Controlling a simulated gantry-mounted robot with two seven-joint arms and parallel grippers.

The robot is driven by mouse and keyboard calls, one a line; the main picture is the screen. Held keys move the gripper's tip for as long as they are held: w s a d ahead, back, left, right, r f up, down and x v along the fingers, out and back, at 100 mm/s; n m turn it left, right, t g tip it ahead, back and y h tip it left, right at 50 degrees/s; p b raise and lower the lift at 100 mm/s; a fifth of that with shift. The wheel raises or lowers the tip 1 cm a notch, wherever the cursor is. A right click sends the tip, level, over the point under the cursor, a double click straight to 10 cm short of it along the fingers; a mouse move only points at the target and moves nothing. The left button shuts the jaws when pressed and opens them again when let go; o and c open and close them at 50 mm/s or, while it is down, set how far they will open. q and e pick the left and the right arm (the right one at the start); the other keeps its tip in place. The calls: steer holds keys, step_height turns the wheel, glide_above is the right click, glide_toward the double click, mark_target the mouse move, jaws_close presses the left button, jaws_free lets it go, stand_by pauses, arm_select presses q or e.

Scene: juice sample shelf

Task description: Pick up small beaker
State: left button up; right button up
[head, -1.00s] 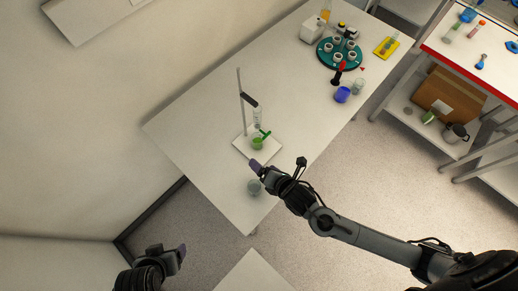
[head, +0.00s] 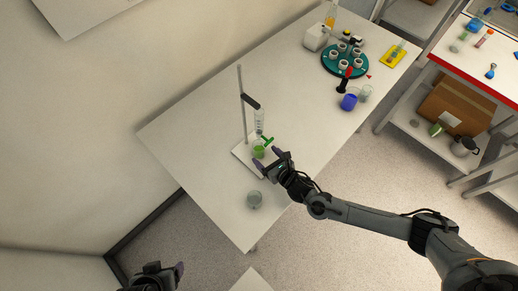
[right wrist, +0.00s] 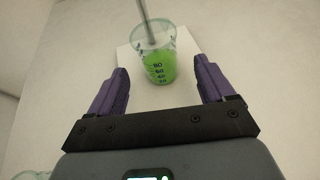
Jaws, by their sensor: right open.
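A small clear beaker with green liquid (head: 258,151) stands upright on the white base (head: 243,157) of a stand, below a clear tube (head: 259,121). My right gripper (head: 267,160) is open just beside it, on its front side. In the right wrist view the green beaker (right wrist: 157,66) shows ahead, centred between the two spread purple fingers (right wrist: 161,82), with apparent gaps at both sides. A grey rod rises at its rim. My left gripper (head: 179,271) is at the bottom left edge of the head view, partly cut off, away from the table.
A second clear beaker (head: 254,199) stands near the table's front corner. A blue beaker (head: 349,102), another clear beaker (head: 365,93) and a round teal rack (head: 345,60) stand farther back. The stand's upright rod (head: 242,105) rises behind the green beaker. The table's left part is clear.

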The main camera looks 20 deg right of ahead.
mark_target(263, 154)
steer(key=x, duration=0.4)
steer(key=shift+r, duration=0.1)
steer(key=shift+w+a+f, duration=0.15)
steer(key=shift+w+f, duration=0.15)
steer(key=shift+w, duration=0.2)
steer(key=c, duration=1.2)
steer(key=shift+r, duration=0.15)
